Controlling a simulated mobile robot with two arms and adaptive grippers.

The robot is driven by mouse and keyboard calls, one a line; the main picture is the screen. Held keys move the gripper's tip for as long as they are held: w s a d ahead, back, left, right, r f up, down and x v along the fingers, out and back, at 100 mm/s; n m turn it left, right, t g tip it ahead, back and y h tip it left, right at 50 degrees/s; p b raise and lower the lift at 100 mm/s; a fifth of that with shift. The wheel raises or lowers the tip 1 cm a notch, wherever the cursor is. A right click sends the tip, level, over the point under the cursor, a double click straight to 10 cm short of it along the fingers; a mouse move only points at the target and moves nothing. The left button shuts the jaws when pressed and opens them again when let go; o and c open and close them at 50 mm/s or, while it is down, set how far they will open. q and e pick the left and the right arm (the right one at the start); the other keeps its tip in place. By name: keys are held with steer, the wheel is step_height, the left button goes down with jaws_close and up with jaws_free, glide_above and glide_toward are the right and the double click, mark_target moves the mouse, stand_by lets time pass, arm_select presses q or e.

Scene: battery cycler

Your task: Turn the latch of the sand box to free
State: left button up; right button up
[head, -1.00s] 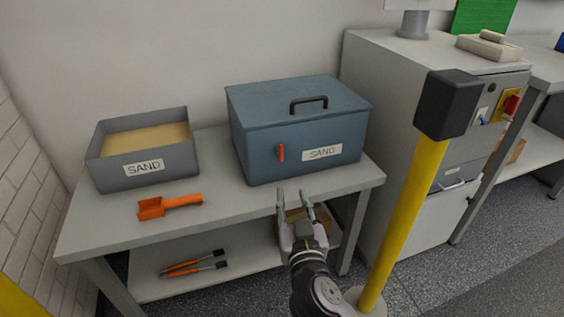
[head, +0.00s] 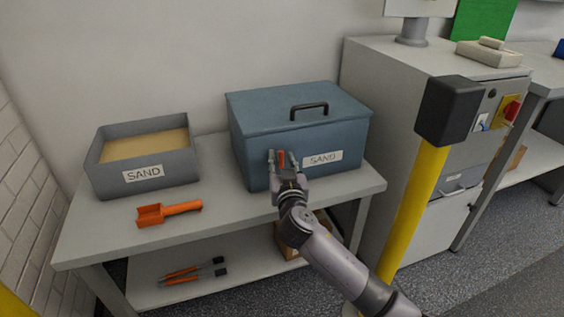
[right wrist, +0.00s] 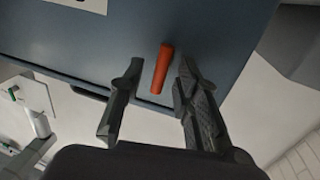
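The closed blue-grey sand box (head: 300,120) stands on the table with a black handle on its lid and a SAND label on its front. Its orange latch (head: 281,158) is upright on the front face, left of the label. My right gripper (head: 282,157) is at the box front with its two fingers on either side of the latch. In the right wrist view the orange latch (right wrist: 161,68) lies between the open fingers (right wrist: 155,85), closer to one of them; a gap shows on the other side. Contact cannot be told. My left gripper is not in view.
An open grey tray (head: 146,175) of sand and an orange scoop (head: 168,212) are on the table (head: 215,220) to the left. A yellow post (head: 415,205) with a black top stands at the right, before a grey cabinet.

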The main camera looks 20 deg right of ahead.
steer(key=shift+w, duration=0.1)
steer(key=shift+c, duration=0.2)
jaws_close()
